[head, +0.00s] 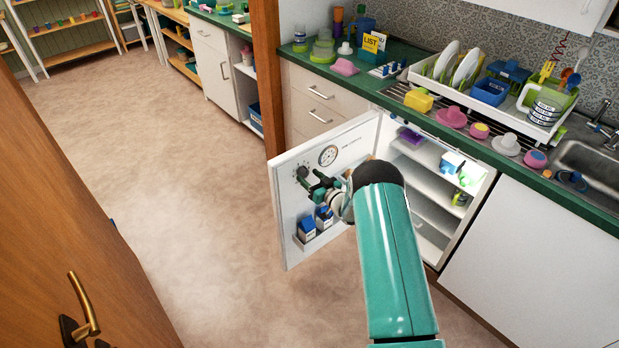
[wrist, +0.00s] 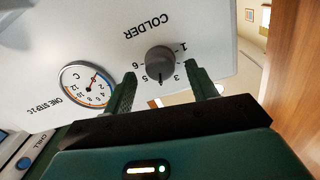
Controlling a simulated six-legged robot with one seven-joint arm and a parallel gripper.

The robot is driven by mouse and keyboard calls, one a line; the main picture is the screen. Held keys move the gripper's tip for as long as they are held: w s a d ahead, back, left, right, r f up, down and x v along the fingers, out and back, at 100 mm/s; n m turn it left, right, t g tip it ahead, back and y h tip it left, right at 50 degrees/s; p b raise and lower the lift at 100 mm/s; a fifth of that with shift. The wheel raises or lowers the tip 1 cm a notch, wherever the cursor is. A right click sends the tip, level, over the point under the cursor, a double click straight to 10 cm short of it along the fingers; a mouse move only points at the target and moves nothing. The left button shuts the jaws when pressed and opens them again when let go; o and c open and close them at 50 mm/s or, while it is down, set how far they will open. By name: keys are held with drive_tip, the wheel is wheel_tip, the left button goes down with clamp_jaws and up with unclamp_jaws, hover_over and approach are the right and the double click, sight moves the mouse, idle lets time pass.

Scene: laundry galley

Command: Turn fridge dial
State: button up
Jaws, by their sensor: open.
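The fridge dial (wrist: 160,58) is a round dark grey knob on the white inner face of the open fridge door (head: 285,215). In the wrist view it appears upside down, with "COLDER" and numbers around it and its dark mark pointing down between 3 and 5. The dial also shows in the head view (head: 302,172). My gripper (wrist: 161,72) is open, with one green finger on each side of the dial and a gap at both sides. It also shows in the head view (head: 311,182). I cannot tell how far the fingertips reach over the knob.
A thermometer gauge (wrist: 87,84) sits beside the dial. Blue-and-white cartons (head: 307,228) stand in the door shelf below. The fridge interior (head: 425,195) is open to the right. A wooden door (head: 60,200) stands at left; the floor between is clear.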

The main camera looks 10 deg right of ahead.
drive_tip(key=shift+w+a, duration=0.2)
drive_tip(key=shift+w, duration=0.1)
drive_tip(key=c, duration=1)
